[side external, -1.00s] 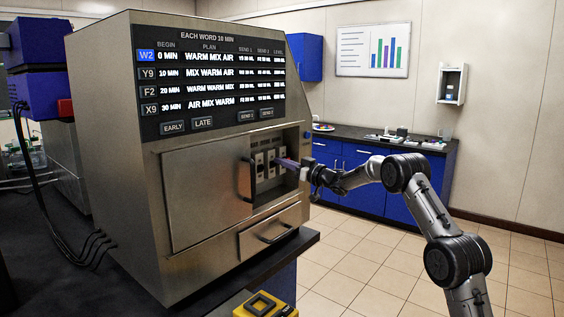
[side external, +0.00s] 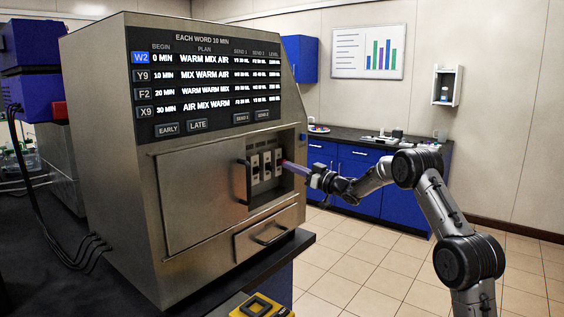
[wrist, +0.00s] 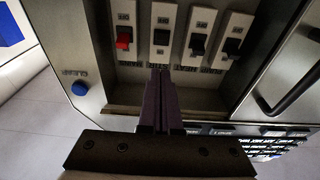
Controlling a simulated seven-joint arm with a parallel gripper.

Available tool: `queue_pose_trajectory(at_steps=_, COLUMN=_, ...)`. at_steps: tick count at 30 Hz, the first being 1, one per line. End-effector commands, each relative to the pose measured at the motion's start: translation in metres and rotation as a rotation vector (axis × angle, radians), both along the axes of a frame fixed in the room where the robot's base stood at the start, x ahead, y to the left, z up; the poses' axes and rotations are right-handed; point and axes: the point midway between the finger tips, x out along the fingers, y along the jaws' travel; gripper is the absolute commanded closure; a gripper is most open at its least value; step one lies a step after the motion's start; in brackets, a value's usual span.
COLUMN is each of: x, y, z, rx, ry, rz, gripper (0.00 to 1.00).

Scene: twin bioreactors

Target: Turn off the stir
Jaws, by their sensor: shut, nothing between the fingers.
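A row of several toggle switches sits in a recess in the bioreactor cabinet. In the wrist view one red switch (wrist: 123,38) is at the left end, with dark switches (wrist: 161,37) (wrist: 197,44) (wrist: 231,46) to its right. In the side external view the gripper (side external: 284,163) is at the right edge of the switch recess (side external: 263,165).
A blue button (wrist: 79,88) is on the panel left of the recess in the wrist view. A cabinet door (side external: 200,190) with a handle stands beside the recess, and a drawer (side external: 264,235) is below. A yellow device (side external: 262,306) sits at the front edge.

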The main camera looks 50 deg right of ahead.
Motion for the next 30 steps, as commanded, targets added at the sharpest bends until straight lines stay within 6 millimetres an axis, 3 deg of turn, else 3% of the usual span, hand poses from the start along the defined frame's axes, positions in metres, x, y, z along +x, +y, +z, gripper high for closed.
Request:
queue_pose_trajectory(at_steps=3, x=-0.018, y=-0.001, z=-0.015, rx=0.002, ry=0.003, rz=-0.002, gripper=1.0)
queue_pose_trajectory(at_steps=10, x=-0.036, y=0.0, z=-0.028, rx=0.001, ry=0.002, rz=-0.001, gripper=1.0)
queue_pose_trajectory(at_steps=27, x=-0.038, y=0.001, z=-0.03, rx=0.0, ry=0.0, rz=0.001, gripper=1.0)
queue_pose_trajectory(at_steps=30, x=-0.033, y=0.012, z=-0.025, rx=-0.005, ry=-0.005, rz=0.02, gripper=1.0)
